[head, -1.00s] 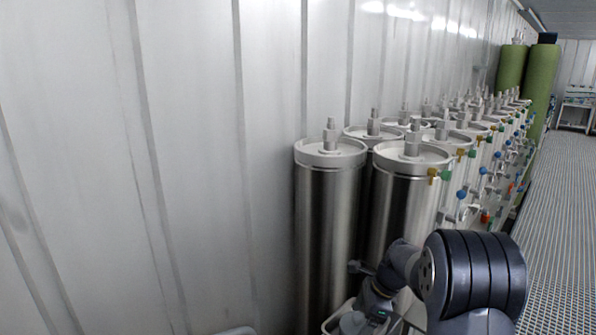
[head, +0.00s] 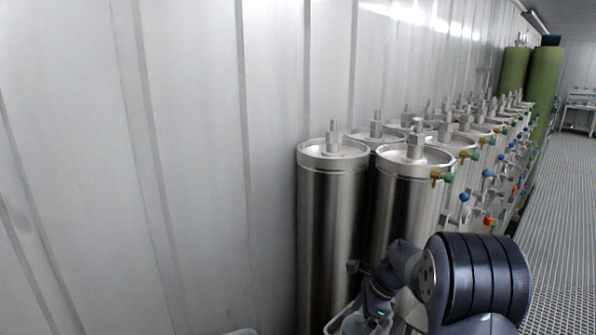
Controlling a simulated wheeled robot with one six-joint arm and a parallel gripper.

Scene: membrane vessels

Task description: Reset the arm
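My arm (head: 470,278) shows at the bottom right of the head view, with thick dark ribbed links and a grey joint. It is folded low in front of the nearest steel vessels. Its slimmer wrist part (head: 378,292) points down toward the bottom edge, with a small green light on it. The gripper's fingers cannot be made out, so its opening is hidden from me.
Upright steel membrane vessels (head: 331,235) with fittings on top stand in rows along the corrugated wall (head: 190,130). Coloured valves (head: 463,197) stick out on their right side. Green cylinders (head: 541,82) stand farther back. The grated floor (head: 565,230) at right is clear.

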